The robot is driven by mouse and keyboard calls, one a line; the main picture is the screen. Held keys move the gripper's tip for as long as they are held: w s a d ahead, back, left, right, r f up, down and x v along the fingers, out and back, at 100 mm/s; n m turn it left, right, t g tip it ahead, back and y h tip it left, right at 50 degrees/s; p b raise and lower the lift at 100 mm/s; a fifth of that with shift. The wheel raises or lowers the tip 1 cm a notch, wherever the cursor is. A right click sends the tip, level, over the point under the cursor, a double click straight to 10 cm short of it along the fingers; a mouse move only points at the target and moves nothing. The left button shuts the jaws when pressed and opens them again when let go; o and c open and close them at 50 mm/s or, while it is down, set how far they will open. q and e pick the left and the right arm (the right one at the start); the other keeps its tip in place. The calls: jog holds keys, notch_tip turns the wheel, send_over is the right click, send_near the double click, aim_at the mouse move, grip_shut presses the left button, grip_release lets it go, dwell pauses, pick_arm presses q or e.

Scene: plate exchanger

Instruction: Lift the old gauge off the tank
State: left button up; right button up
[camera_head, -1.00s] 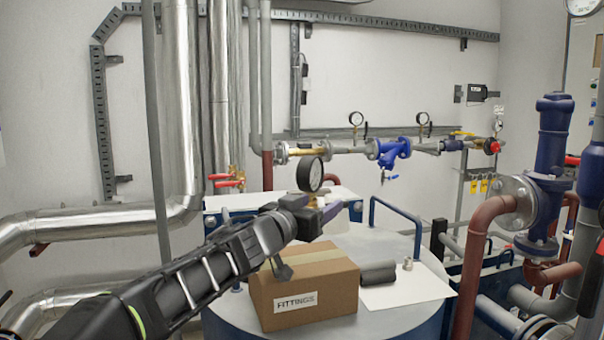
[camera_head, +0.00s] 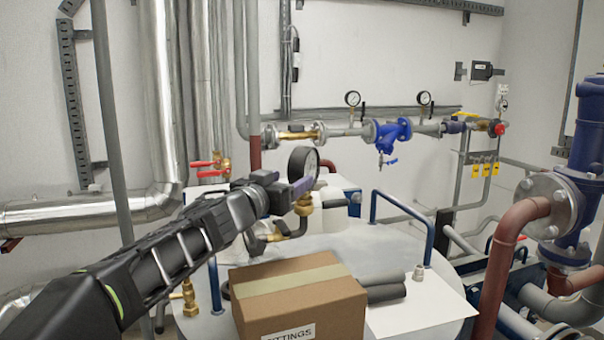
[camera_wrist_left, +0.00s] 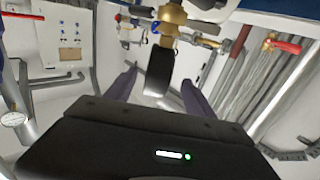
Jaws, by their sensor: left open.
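The old gauge (camera_head: 303,165) has a black case and a pale face, and stands upright on a brass fitting (camera_head: 304,205) with a curved pipe over the tank (camera_head: 345,242). My left gripper (camera_head: 290,190) is at the gauge, coming from the left, and partly covers its lower side. In the left wrist view the black gauge case (camera_wrist_left: 159,72) hangs from the brass fitting (camera_wrist_left: 172,16) between my two purple-grey fingers (camera_wrist_left: 158,92). The fingers are apart, with a gap on each side of the case. My right gripper is in neither view.
A cardboard fittings box (camera_head: 300,295) stands on the tank front, below my left arm. A blue handle (camera_head: 376,207) rises to the right. Red-handled valves (camera_head: 210,168) are behind.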

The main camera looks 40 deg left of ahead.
pick_arm(q)
jog(key=shift+w+a+r, duration=0.15)
jog(key=shift+s+d+r, duration=0.15)
jog(key=shift+s+d, duration=0.05)
jog(key=shift+s, duration=0.05)
jog(key=shift+w+a, duration=0.25)
jog(key=shift+w, duration=1.15)
jog(key=w, duration=0.2)
jog(key=w+a, duration=0.1)
jog(key=w, duration=0.2)
jog(key=shift+w, duration=0.1)
jog(key=shift+r, duration=0.1)
jog(key=shift+c, duration=0.4)
grip_shut()
